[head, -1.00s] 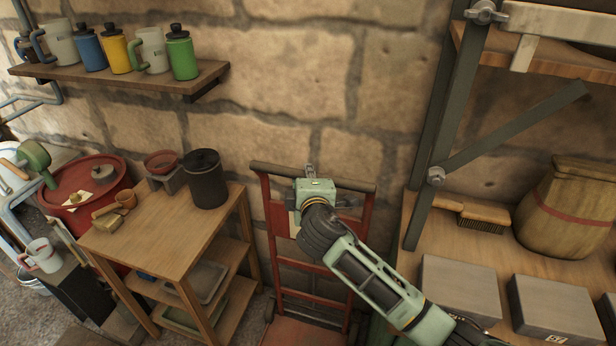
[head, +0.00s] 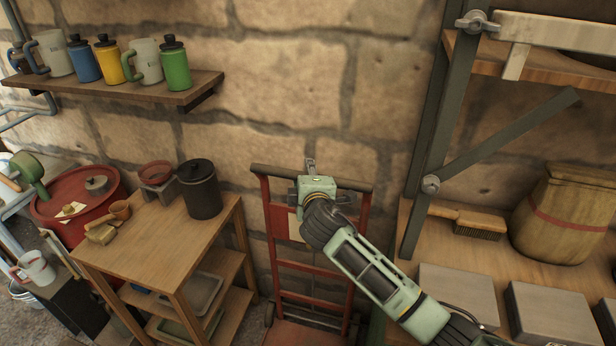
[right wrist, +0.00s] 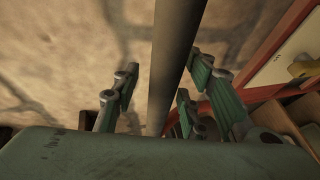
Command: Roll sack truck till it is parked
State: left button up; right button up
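The sack truck (head: 280,224) has a red frame and a dark crossbar handle, and stands upright by the stone wall. Its lower part runs out of the head view at the bottom. My right gripper (head: 311,172) is at the middle of the handle, covering part of it. In the right wrist view the dark handle bar (right wrist: 177,55) passes between the spread fingers of the right gripper (right wrist: 162,82). A gap shows on the bar's left side, so the fingers are open around it or just above it. My left gripper is not in view.
A wooden table (head: 150,240) with a black pot (head: 199,190) stands close on the truck's left. A shelf rack with a dark metal post (head: 440,120) stands close on its right, holding a brush (head: 467,217), a sack (head: 566,217) and grey boxes. A mug shelf (head: 150,92) hangs above left.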

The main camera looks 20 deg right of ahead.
jog(key=shift+s+a, duration=0.15)
jog(key=shift+s, duration=0.1)
jog(key=v, duration=1.1)
jog(key=shift+s+r, duration=0.15)
jog(key=shift+s, duration=0.2)
